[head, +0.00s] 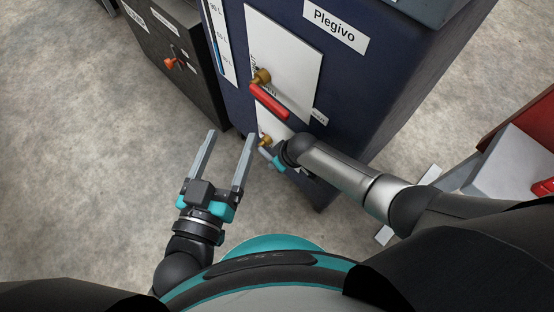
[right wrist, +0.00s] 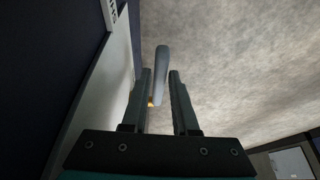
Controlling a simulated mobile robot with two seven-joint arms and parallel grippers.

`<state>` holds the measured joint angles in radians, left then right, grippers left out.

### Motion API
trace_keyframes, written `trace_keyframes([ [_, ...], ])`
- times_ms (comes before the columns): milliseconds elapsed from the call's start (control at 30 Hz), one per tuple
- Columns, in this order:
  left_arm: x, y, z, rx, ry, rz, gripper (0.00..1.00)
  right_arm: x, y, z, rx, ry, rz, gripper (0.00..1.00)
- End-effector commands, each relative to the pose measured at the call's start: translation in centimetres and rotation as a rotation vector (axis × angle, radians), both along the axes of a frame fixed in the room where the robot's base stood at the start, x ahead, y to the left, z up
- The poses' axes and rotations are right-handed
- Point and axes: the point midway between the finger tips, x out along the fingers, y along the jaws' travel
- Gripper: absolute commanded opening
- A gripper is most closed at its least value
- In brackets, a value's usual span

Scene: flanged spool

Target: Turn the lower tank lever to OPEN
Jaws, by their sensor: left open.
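The dark blue tank (head: 385,75) labelled Plegivo has a white front panel (head: 290,50) with two brass valves. The upper valve (head: 261,76) carries a red lever (head: 269,101). The lower valve (head: 265,140) is partly hidden by my right arm in the head view. In the right wrist view the grey lower lever (right wrist: 162,65) stands between and beyond the fingertips of my right gripper (right wrist: 160,78), which looks open around it, with a bit of brass (right wrist: 151,103) near the left finger. My left gripper (head: 223,150) is open and empty, left of the tank over the floor.
A dark cabinet (head: 165,60) with an orange-red handle (head: 172,64) stands left of the tank. A red and white unit (head: 515,160) is at the right. Grey floor (head: 75,160) at the left is clear.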

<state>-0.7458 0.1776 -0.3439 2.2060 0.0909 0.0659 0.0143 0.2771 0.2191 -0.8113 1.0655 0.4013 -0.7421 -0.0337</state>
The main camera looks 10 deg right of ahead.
Motion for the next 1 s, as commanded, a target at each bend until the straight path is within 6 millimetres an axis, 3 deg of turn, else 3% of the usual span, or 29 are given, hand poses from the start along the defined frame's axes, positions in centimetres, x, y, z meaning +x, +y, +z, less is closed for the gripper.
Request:
trace_keyframes([
  [233,0.01,0.01,-0.02,0.000,0.001,0.000,0.78,-0.01,0.00,0.00,0.000,0.000,0.000,0.00],
  [1000,0.03,0.01,0.00,0.000,0.000,0.000,0.78,-0.03,-0.01,-0.02,-0.001,0.001,0.000,0.00],
])
